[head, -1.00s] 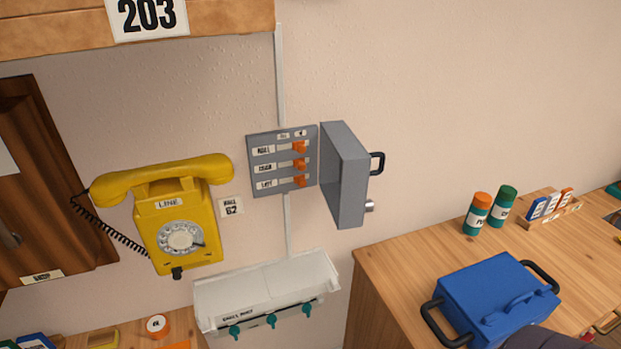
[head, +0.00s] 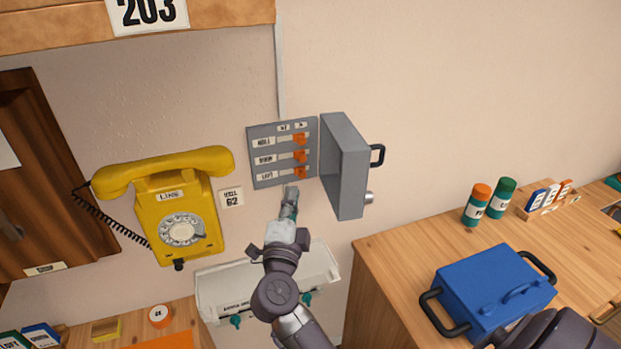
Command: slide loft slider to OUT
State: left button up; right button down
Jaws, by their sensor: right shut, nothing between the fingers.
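The grey slider panel (head: 263,142) is on the wall with three labelled rows, each with an orange slider. The bottom row is labelled LOFT, and its orange loft slider (head: 300,173) sits toward the right end of its slot, like the two above it. The column labels above the rows are too small to read surely. My right gripper (head: 291,190) is shut and empty, with its tips just below the panel's lower edge, below and slightly left of the loft slider. I cannot tell if it touches the panel.
The panel's grey cover (head: 344,165) stands open at its right, jutting outward. A yellow phone (head: 185,208) hangs at the left. A white box (head: 215,290) with teal knobs is below. A blue case (head: 490,290) rests on the wooden counter (head: 400,255) at right.

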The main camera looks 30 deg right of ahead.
aim_at(301, 173)
jog(key=f+g, duration=0.1)
jog(key=d+f+m+g, duration=0.1)
jog(key=f+m+g, duration=0.1)
jog(key=shift+s+d+h, duration=0.1)
jog(key=shift+d+h, duration=0.2)
jog(key=shift+d, duration=0.05)
jog(key=p+x, duration=0.2)
jog(key=x, duration=0.8)
jog(key=shift+p, duration=0.4)
jog(key=shift+f, duration=0.1)
